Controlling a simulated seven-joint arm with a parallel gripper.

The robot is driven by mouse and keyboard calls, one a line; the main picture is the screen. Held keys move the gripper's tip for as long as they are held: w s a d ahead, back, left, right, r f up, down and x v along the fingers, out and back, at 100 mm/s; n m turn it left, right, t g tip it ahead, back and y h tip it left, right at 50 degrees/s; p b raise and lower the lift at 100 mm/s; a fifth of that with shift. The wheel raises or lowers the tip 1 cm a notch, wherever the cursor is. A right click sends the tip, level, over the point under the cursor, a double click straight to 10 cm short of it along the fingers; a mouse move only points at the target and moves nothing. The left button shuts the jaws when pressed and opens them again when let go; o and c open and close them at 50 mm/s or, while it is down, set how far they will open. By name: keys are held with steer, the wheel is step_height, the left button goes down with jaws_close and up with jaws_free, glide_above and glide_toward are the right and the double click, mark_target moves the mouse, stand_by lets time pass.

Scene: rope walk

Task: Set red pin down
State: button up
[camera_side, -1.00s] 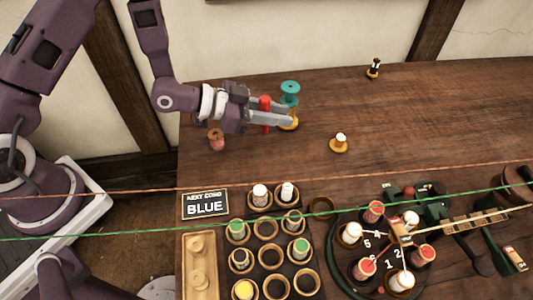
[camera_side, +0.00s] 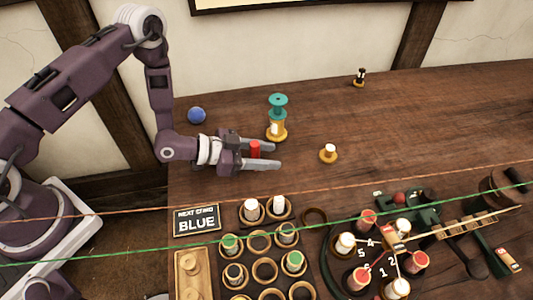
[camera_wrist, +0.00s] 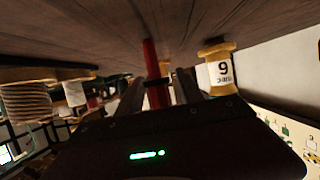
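The red pin (camera_side: 255,149) stands upright between the two fingers of my gripper (camera_side: 276,154), low over the left part of the wooden table. Its lower end is hidden by the near finger in the side view. The fingers look spread, with the pin in the gap. In the wrist view the red pin (camera_wrist: 150,62) rises between the dark fingers (camera_wrist: 160,92), with a gap visible on its right side. Whether its foot touches the table is not clear.
A teal spool (camera_side: 278,102) is stacked on a yellow spool (camera_side: 276,133) just behind the fingertips. A small yellow-based spool (camera_side: 328,154) stands to the right, and a blue ball (camera_side: 197,115) behind.

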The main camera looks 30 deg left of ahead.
steer(key=shift+s+a+r, duration=0.15)
steer(key=shift+a+r, duration=0.05)
steer(key=v, duration=1.2)
steer(key=w+a+r+g+y, duration=0.1)
steer(key=w+a+r+y, duration=0.4)
steer(key=a+r+y, duration=0.25)
steer(key=s+a+r+n+y, duration=0.3)
steer(key=s+r+n, duration=0.1)
steer(key=r, duration=0.6)
steer(key=s+d+r+n+g, duration=0.1)
steer(key=s+r, duration=0.3)
steer(key=s, duration=0.6)
steer(key=s+d+r+n+g, duration=0.2)
steer(key=s+d+r+n, duration=0.1)
steer(key=s, duration=0.7)
steer(key=shift+s+d+r+n+h, duration=0.25)
steer(key=shift+d+r+n+h, duration=0.2)
steer(key=shift+r+n, duration=0.1)
